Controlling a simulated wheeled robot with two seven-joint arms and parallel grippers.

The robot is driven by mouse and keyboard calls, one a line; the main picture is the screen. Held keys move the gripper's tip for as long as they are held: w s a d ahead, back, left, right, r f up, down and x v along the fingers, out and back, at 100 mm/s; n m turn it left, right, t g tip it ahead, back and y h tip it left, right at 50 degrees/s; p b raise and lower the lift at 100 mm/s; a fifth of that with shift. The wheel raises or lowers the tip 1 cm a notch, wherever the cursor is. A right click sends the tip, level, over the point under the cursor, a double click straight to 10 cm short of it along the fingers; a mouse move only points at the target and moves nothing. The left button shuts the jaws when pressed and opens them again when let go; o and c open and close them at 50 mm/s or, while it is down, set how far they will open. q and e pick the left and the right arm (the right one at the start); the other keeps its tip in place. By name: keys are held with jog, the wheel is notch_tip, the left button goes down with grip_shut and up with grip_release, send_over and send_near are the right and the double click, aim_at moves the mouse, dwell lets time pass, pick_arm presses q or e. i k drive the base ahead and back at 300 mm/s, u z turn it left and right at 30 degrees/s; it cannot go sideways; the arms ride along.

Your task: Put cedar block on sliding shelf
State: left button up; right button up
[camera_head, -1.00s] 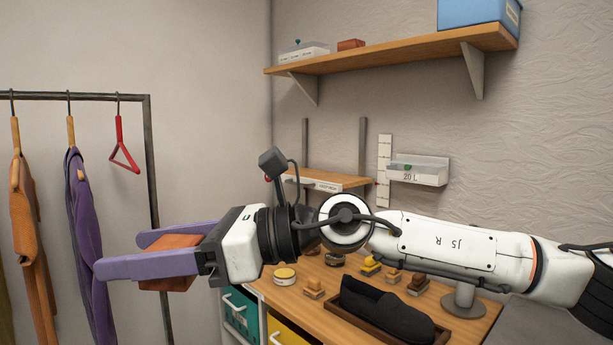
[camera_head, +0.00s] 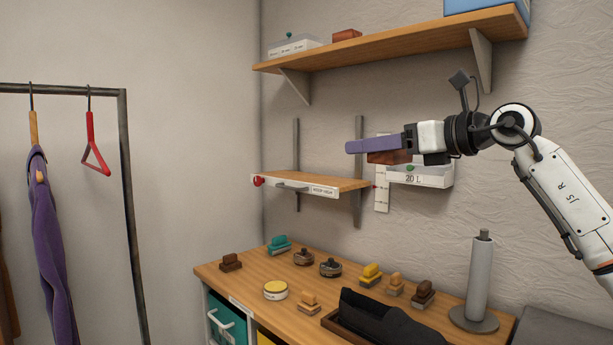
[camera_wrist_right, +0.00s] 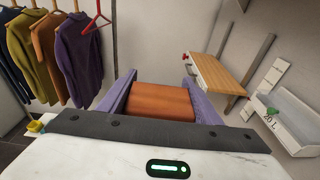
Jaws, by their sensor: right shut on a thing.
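The cedar block (camera_wrist_right: 160,101) is a reddish-brown block between the purple fingers of my right gripper (camera_head: 378,147). The gripper is shut on it and holds it in the air, right of the sliding shelf (camera_head: 350,184). In the head view the block (camera_head: 390,157) shows below the near finger and is partly hidden by it. The sliding shelf is a wooden board with a handle and a red knob on its front, on two wall rails. It is empty. In the right wrist view the shelf (camera_wrist_right: 222,77) lies to the right of the block. My left gripper is not in view.
A fixed upper shelf (camera_head: 400,48) runs above. The workbench (camera_head: 240,277) below holds brushes, tins, a dark tray and a grey post (camera_head: 479,275). A clothes rack (camera_head: 128,180) stands left.

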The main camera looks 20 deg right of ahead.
aim_at(312, 179)
jog(key=i, duration=1.7)
